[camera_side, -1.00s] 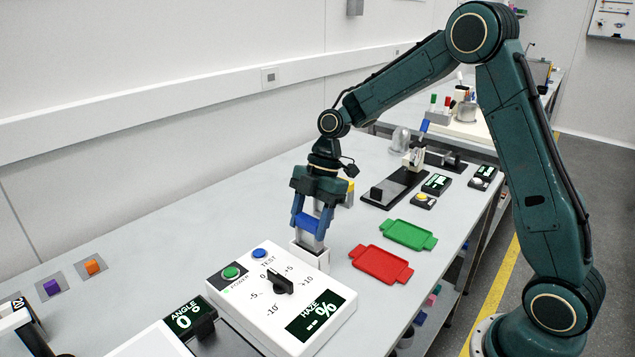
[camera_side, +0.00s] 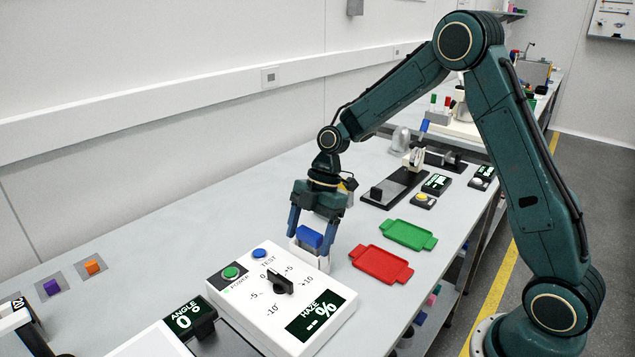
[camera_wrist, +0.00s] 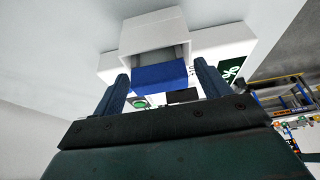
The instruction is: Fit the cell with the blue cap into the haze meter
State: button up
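The haze meter (camera_side: 300,300) is a white box with a dark HAZE display, a black knob and a white holder (camera_side: 314,263) at its far end. The cell's blue cap (camera_side: 310,237) sits at the top of this holder; the cell's body is hidden inside it. My gripper (camera_side: 309,243) is open around the blue cap, fingers spread on either side. In the wrist view the blue cap (camera_wrist: 160,76) lies between the fingers of my gripper (camera_wrist: 160,70), with narrow gaps beside it, at the holder's mouth (camera_wrist: 153,32).
A red tray (camera_side: 381,264) and a green tray (camera_side: 410,235) lie right of the holder. An ANGLE display (camera_side: 190,318) stands front left. A black stand (camera_side: 395,188) is behind. Orange (camera_side: 93,267) and purple (camera_side: 52,287) blocks lie at left. The table's back left is clear.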

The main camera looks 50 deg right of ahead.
jog(key=shift+r, duration=0.1)
jog(key=v, duration=1.2)
jog(key=shift+a+r, duration=0.1)
jog(key=shift+r, duration=0.05)
dwell(0.5)
jog(key=s+a+r+m+t+h, duration=0.2)
jog(key=s+a+r+m+t, duration=0.15)
jog(key=s+r+m, duration=0.65)
jog(key=s+f+m+t+h, duration=0.1)
jog(key=s+m, duration=0.3)
jog(key=s, duration=0.4)
jog(key=s+d+f+m+t+h, duration=0.1)
jog(key=s+m, duration=0.3)
jog(key=s, duration=0.4)
jog(key=shift+d+f+h, duration=0.25)
jog(key=shift+f+h, duration=0.05)
jog(key=shift+f, duration=0.6)
